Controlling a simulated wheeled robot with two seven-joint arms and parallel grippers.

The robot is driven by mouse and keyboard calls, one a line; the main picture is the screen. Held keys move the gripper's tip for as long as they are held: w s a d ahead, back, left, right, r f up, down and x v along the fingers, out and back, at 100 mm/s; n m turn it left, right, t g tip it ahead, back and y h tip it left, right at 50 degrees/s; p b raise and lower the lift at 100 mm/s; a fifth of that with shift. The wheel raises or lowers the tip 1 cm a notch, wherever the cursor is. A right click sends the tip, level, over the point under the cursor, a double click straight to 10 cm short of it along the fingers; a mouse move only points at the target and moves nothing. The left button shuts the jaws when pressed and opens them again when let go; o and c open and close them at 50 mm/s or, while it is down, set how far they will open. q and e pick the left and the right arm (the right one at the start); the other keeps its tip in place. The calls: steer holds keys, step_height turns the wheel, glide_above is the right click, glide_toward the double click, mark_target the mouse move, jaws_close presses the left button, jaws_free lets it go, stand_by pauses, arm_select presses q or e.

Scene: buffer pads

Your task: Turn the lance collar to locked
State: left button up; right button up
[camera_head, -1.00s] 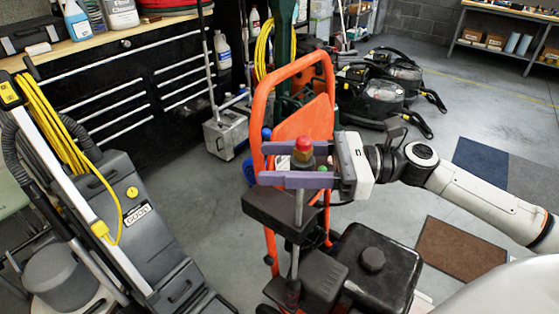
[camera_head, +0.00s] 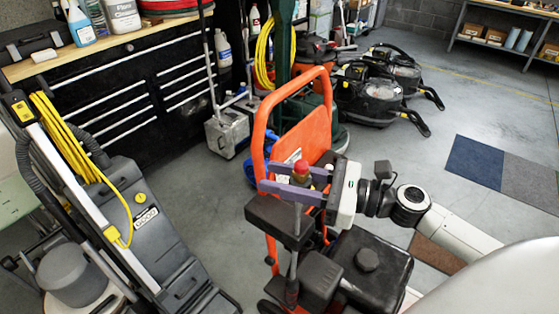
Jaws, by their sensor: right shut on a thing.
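The lance (camera_head: 295,250) is a grey upright rod that rises from the orange-framed machine. Near its top is a small collar with a red cap (camera_head: 301,167) and a darker yellowish band below it. My right gripper (camera_head: 290,183) reaches in from the right, with its purple fingers on the near and far sides of the collar. It is shut on the collar. The fingers hide part of the collar, and I cannot read any locked mark. My left gripper is not in view.
The machine's orange handle frame (camera_head: 262,130) stands close behind the fingers. A black block (camera_head: 278,220) and a black tank (camera_head: 372,268) sit low beside the lance. A grey floor scrubber (camera_head: 150,235) stands at left.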

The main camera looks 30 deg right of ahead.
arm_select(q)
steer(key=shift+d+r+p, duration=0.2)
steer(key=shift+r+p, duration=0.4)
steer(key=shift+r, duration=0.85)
arm_select(e)
steer(key=shift+w+d+m+t+h, duration=0.1)
steer(key=shift+d+m+t+h, duration=0.5)
steer(key=shift+m+h, duration=2.05)
steer(key=shift+w+d+m+t+h, duration=0.1)
steer(key=shift+d+m+t+h, duration=0.5)
steer(key=shift+m+h, duration=2)
steer(key=shift+w+d+m+t+h, duration=0.1)
steer(key=shift+d+m+t+h, duration=0.6)
steer(key=shift+h, duration=3.45)
steer(key=shift+d+m+g, duration=0.15)
steer(key=shift+m+g, duration=0.15)
steer(key=shift+m, duration=0.25)
steer(key=o, duration=1)
steer(key=shift+o, duration=0.2)
steer(key=shift+r, duration=0.1)
step_height(320, 180, up, 10)
